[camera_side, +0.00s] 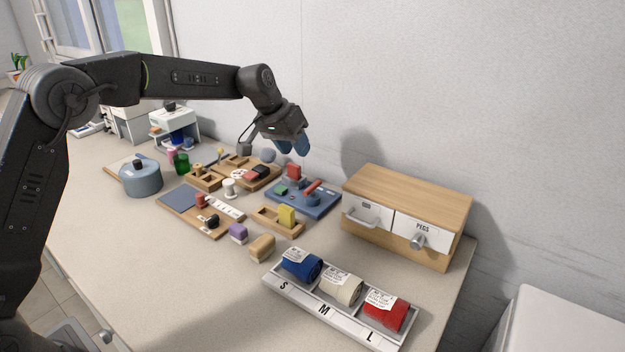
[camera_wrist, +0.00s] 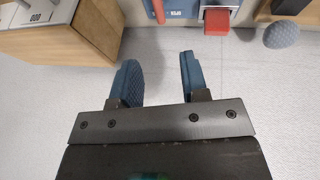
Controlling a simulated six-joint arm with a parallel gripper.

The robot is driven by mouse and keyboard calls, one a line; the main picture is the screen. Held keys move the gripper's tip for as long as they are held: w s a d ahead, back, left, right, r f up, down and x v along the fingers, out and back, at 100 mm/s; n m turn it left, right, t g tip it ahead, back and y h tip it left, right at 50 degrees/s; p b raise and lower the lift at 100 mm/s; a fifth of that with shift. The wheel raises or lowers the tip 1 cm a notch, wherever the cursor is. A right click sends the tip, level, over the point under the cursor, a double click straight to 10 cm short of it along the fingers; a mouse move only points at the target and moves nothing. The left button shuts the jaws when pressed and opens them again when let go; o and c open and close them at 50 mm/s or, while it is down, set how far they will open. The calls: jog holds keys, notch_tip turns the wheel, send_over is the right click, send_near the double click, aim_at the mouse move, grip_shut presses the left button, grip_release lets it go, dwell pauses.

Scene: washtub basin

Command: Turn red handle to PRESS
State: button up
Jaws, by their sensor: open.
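The red handle (camera_side: 312,187) is a short bar on a round blue mount on the blue board (camera_side: 326,203). The red handle also shows at the top edge of the wrist view (camera_wrist: 158,11), cut off by the frame. A red block (camera_side: 294,170) stands at the board's back; it shows in the wrist view too (camera_wrist: 216,21). My gripper (camera_side: 293,147) is above the back of the board, apart from the handle. Its two blue fingers are spread and empty in the wrist view (camera_wrist: 157,80). The word PRESS cannot be read in either view.
A wooden drawer box (camera_side: 406,205) stands right of the board. A wooden tray with a yellow block (camera_side: 287,215) is in front, and other wooden trays are to the left. A white tray (camera_side: 320,314) holds rolled cloths at the front. The wall is close behind.

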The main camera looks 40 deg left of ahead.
aim_at(315, 183)
jog(key=x, duration=1.1)
jog(key=shift+f, duration=0.35)
grip_shut()
